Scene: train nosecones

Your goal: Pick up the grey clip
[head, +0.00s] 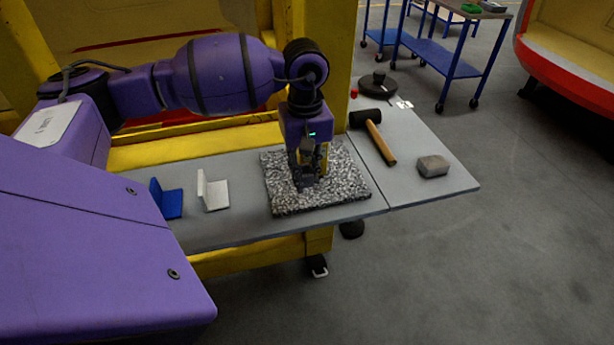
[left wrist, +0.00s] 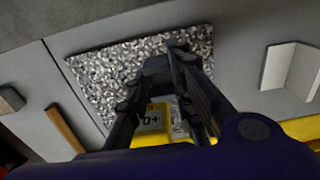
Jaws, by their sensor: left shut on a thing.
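The grey clip (head: 212,190) is a light grey, L-shaped piece standing on the grey table, left of the speckled mat. It also shows at the right of the left wrist view (left wrist: 291,69). My left gripper (head: 306,178) is over the mat, to the right of the clip and apart from it. It is shut on a yellow device (head: 323,160) with a small display, seen between the fingers in the left wrist view (left wrist: 153,121). The fingers hide part of the device; I cannot tell whether it touches the mat. My right gripper is not in view.
A blue clip (head: 167,199) stands left of the grey one. The speckled mat (head: 343,192) lies mid-table. A mallet (head: 379,140), a grey block (head: 433,166) and a dark round object (head: 377,85) are on the right part. A yellow structure (head: 338,60) rises behind.

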